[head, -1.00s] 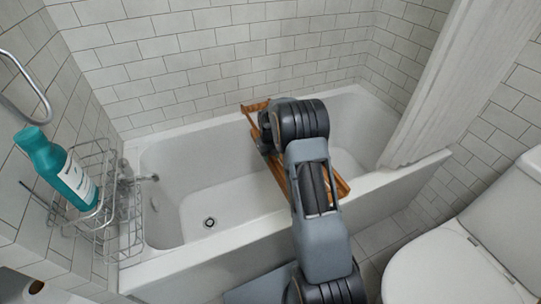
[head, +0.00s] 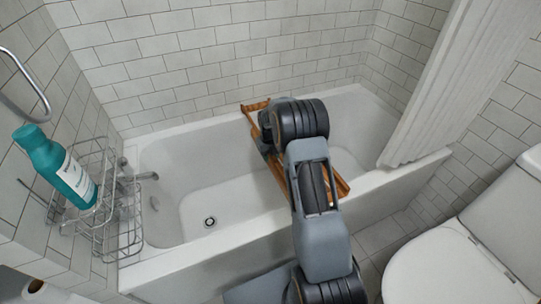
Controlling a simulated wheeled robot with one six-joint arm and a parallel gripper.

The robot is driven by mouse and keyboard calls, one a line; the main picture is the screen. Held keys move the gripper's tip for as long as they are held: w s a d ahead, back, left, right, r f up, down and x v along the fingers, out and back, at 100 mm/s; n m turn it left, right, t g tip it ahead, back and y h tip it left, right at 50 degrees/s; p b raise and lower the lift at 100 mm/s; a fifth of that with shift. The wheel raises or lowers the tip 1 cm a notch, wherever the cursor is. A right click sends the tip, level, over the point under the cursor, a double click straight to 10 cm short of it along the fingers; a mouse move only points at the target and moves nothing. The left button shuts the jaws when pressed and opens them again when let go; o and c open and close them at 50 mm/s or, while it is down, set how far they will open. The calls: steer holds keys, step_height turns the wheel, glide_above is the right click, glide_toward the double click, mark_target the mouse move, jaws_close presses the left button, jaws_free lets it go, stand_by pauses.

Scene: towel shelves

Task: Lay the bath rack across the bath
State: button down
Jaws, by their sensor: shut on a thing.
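The brown wooden bath rack (head: 277,171) lies at a slant across the white bath (head: 180,258) in the head view. Its far end is by the tiled wall at the far rim. Its near end shows to the right of my arm, around the near rim. Whether it rests on both rims or hangs just above them I cannot tell. My gripper (head: 266,143) is at the rack's middle to far part, shut on it. My arm hides much of the rack and most of the fingers.
A wire caddy (head: 103,205) with a teal bottle (head: 57,167) hangs at the left. A toilet (head: 455,262) stands at the right front. The bath's left half is empty.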

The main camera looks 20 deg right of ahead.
steer(key=c, duration=0.6)
jaws_free()
steer(key=shift+f, duration=0.1)
